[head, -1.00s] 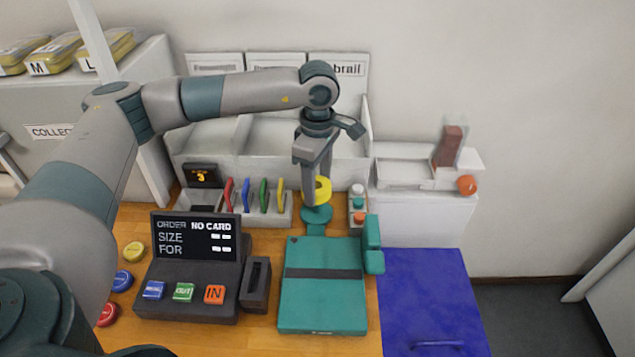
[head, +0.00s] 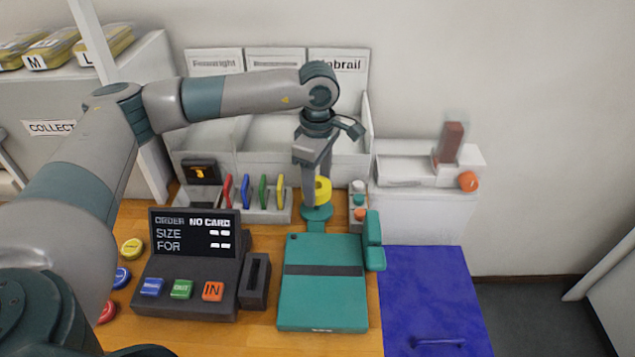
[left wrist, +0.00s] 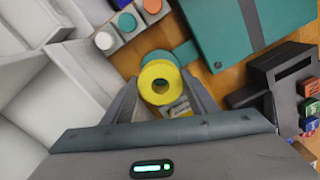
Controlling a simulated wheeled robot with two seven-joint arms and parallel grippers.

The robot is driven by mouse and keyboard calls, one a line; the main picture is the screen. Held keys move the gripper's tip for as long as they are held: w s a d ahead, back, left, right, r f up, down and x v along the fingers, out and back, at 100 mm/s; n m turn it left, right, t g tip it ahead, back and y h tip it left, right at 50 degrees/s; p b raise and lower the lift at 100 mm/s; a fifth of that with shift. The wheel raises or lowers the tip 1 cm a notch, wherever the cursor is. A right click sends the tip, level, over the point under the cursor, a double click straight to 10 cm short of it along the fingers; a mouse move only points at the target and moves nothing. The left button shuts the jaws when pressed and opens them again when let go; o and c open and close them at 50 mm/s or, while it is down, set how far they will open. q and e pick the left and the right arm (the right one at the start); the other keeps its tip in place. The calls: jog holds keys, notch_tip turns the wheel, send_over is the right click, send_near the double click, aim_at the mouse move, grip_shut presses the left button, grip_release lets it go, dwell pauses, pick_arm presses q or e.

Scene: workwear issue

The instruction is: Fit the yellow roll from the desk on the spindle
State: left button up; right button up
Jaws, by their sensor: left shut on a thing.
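The yellow roll (head: 323,186) is between the fingers of my left gripper (head: 313,186), which is shut on it and points down. The roll also shows in the left wrist view (left wrist: 160,68), with its round hole facing the camera and a finger on each side. Directly below it in the head view is a teal round base (head: 317,213), joined to the teal flat device (head: 325,306). A spindle pin cannot be made out, and I cannot tell whether the roll is around one. My right gripper is not in view.
A small rack (head: 358,206) with white, green and orange knobs stands close right of the roll. Coloured tags in a tray (head: 262,213) stand to its left. White bins (head: 270,135) are behind. A dark order terminal (head: 195,270) is front left, a blue mat (head: 430,290) front right.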

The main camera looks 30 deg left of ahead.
pick_arm(q)
jog(key=shift+f+b, duration=0.3)
jog(key=shift+f, duration=0.1)
jog(key=shift+a+f, duration=0.2)
jog(key=shift+f, duration=0.1)
jog(key=shift+s+a+f+b, duration=0.1)
jog(key=shift+a+f+b, duration=0.2)
jog(key=shift+f+b, duration=0.35)
jog(key=o, duration=1.1)
jog(key=shift+r, duration=0.1)
jog(key=shift+o, duration=0.2)
jog(key=shift+a, duration=0.1)
jog(key=shift+r, duration=0.1)
jog(key=shift+d+r+p, duration=0.2)
jog(key=shift+r+p, duration=0.1)
jog(key=shift+r, duration=0.6)
jog(key=shift+d+r+p, duration=0.25)
jog(key=shift+r+p, duration=0.05)
jog(key=shift+r, duration=0.55)
jog(key=shift+d+r+p, duration=0.2)
jog(key=shift+r+p, duration=0.1)
jog(key=shift+r, duration=0.6)
jog(key=shift+r+p, duration=0.75)
jog(key=shift+r, duration=1.45)
